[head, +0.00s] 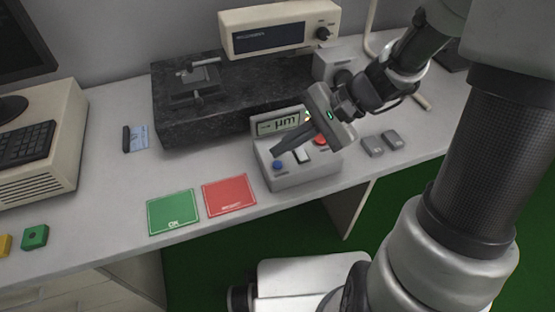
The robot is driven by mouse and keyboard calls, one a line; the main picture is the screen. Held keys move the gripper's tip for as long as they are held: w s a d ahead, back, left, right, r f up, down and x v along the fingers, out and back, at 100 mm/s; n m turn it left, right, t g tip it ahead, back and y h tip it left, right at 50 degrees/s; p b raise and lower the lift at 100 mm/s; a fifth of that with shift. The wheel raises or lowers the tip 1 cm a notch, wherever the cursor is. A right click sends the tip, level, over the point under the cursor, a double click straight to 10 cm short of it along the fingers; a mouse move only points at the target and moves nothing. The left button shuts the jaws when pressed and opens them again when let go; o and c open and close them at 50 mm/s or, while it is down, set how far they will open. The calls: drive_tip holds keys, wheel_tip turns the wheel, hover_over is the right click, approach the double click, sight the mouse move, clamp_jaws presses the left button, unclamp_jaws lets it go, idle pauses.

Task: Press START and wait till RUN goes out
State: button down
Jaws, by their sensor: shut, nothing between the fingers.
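A light grey control box (290,180) stands near the front edge of the bench. Its sloped face has a display (279,125) with large dark characters. Below it are a blue button (278,165), a white button (302,156) and a red button (320,141). I cannot read which is START. A small pale yellow spot (308,117) beside the display may be a lamp; the gripper partly covers that area. My gripper (275,151) is shut and empty, its fingers reaching across the box face, tips just above the blue button in the picture. Contact cannot be told.
A green OK mat (173,212) and a red mat (229,196) lie left of the box. A dark stone plate (200,120) and a display unit (280,28) are behind. Two grey blocks (373,147) (392,138) lie right. A green block (35,237) is far left.

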sight(284, 166)
wheel_tip(284, 166, up, 4)
drive_tip(key=shift+f+p, duration=0.15)
drive_tip(key=shift+p, duration=1.1)
